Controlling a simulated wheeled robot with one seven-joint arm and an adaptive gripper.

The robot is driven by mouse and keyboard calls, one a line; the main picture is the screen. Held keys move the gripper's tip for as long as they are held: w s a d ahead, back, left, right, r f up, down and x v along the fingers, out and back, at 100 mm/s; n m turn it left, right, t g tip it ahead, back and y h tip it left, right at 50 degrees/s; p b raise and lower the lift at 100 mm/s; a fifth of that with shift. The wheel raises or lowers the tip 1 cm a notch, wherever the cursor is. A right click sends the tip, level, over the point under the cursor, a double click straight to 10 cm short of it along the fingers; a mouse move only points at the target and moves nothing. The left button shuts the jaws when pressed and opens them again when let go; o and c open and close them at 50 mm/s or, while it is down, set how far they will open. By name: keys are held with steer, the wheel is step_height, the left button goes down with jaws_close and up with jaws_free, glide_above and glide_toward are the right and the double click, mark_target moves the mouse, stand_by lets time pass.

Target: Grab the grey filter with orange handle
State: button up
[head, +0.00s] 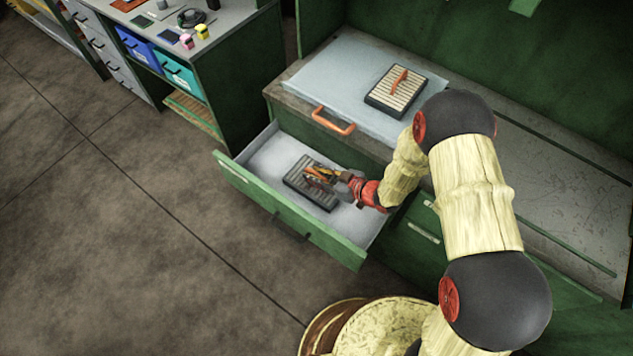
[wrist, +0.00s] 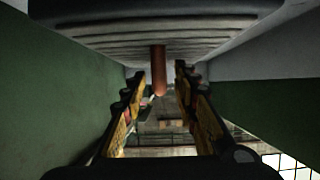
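A grey ribbed filter (head: 299,182) lies in the open drawer in the head view. Its ribbed face spans the top of the wrist view (wrist: 110,42), with an orange handle (wrist: 158,68) sticking out from it. My gripper (head: 316,178) is over this filter, covering part of it in the head view. In the wrist view my gripper (wrist: 158,75) is open, with one finger on each side of the handle. Gaps show between the handle and both fingers. A second ribbed filter (head: 382,95) with an orange handle (head: 399,80) lies on the worktop.
The green drawer (head: 290,216) is pulled out, and its walls surround the filter. A light mat (head: 340,62) covers part of the worktop above it, with an orange handle-shaped piece (head: 333,121) at its front edge. A shelf unit with blue bins (head: 137,47) stands at the left.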

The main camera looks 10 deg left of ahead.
steer(key=c, duration=0.6)
jaws_close()
